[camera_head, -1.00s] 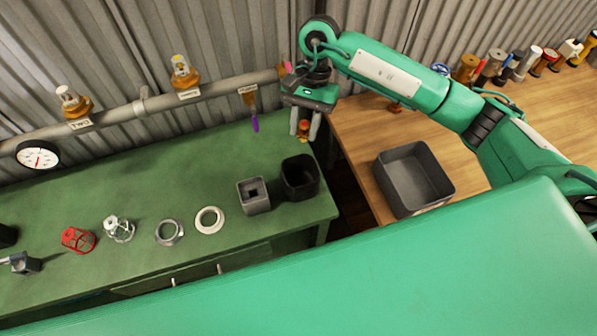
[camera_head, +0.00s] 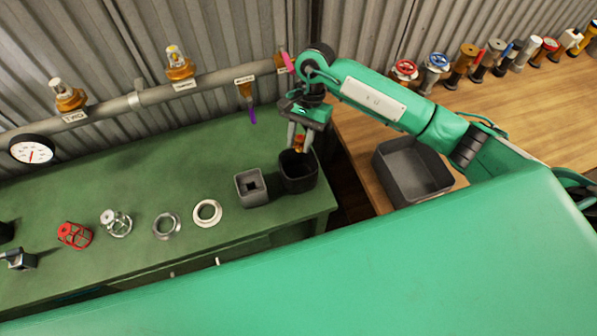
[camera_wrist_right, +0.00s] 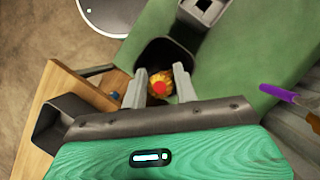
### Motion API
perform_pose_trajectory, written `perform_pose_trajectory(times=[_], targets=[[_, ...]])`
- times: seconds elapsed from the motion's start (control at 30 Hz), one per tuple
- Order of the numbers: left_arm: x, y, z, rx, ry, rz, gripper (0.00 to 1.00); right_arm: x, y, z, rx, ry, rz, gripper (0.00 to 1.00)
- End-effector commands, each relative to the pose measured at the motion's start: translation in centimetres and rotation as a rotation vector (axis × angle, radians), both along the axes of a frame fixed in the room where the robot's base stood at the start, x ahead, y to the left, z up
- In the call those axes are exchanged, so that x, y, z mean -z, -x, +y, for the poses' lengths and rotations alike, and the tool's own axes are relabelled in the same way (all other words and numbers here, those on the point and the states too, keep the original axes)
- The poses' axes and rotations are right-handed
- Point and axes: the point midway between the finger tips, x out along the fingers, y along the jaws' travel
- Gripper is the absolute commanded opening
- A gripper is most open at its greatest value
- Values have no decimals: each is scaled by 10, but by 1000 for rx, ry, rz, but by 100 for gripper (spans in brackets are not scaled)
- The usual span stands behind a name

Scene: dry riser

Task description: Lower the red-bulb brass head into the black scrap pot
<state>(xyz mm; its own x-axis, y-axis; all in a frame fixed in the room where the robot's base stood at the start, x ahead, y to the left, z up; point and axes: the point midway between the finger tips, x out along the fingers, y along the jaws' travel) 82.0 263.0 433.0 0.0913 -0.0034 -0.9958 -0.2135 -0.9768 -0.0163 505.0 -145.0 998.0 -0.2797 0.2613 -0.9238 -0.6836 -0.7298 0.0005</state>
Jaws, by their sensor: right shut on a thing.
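The brass head with the red bulb (camera_wrist_right: 159,88) is between the fingertips of my right gripper (camera_head: 299,142). In the wrist view its red bulb faces the camera and the brass shows around it. My right gripper is shut on it and points down over the black scrap pot (camera_head: 299,178). My left gripper is not in view.
A grey square block with a hole (camera_head: 251,188) stands directly left of the pot. Rings and cages lie further left on the bench. A pipe with brass heads (camera_head: 180,65) runs behind. A grey bin (camera_head: 412,172) sits on the wooden table at right, across a gap.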

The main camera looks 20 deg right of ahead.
Motion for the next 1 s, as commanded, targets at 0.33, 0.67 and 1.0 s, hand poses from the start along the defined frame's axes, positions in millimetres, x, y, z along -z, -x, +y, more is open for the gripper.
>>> perform_pose_trajectory(times=[0.33, 0.67, 1.0], targets=[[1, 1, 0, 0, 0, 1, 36, 1, 0, 0, -1, 0, 0, 2], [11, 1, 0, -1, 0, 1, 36, 1, 6, 6, -1, 0, 0, 2], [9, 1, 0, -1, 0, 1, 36, 0, 6, 6, 0, 0, 0, 2]])
